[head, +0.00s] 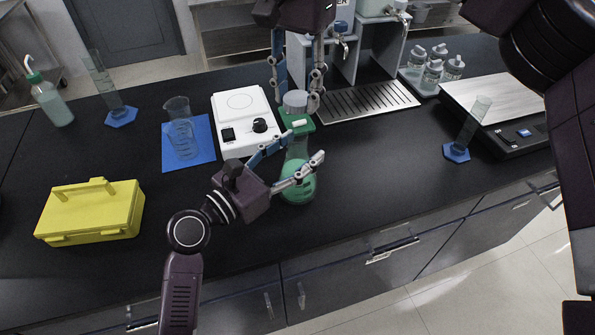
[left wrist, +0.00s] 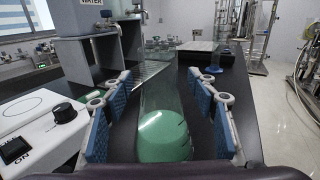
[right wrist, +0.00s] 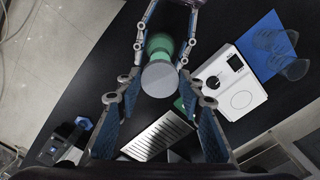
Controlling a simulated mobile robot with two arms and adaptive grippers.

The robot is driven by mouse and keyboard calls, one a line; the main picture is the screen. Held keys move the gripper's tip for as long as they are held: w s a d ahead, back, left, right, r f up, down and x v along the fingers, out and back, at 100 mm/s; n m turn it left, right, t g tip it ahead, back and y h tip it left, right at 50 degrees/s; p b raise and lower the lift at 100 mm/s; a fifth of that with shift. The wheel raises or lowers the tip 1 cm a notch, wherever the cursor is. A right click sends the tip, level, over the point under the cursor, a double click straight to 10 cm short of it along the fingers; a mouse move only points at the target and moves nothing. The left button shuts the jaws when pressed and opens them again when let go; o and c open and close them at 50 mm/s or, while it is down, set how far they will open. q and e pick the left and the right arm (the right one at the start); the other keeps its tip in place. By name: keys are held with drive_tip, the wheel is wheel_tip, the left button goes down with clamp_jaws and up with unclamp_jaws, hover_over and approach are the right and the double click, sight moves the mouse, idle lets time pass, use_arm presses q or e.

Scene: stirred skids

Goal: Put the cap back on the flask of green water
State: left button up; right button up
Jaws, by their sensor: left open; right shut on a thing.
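The conical glass flask (head: 298,185) of green water stands upright on the black bench. It also shows in the left wrist view (left wrist: 163,136), between the fingers of my left gripper (head: 287,172). That gripper is open, with one finger on each side of the flask. My right gripper (head: 296,98) points down from above and is shut on the grey cap (head: 295,100), a round disc in the right wrist view (right wrist: 160,79). The cap is above the flask's neck. I cannot tell whether they touch.
A white stirrer plate (head: 243,121) stands close left of the flask. A green item (head: 305,128) is behind the neck. A beaker (head: 180,125) on a blue mat, a yellow box (head: 92,211), a metal drip tray (head: 368,101) and a balance (head: 497,105) surround them. Bench is clear right of the flask.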

use_arm(q)
drive_tip(key=shift+c, duration=0.4)
clamp_jaws()
use_arm(e)
drive_tip(key=shift+f, duration=0.15)
hover_over(297, 136)
drive_tip(key=shift+f, duration=2.35)
drive_tip(key=shift+f, duration=0.9)
drive_tip(key=shift+f, duration=0.55)
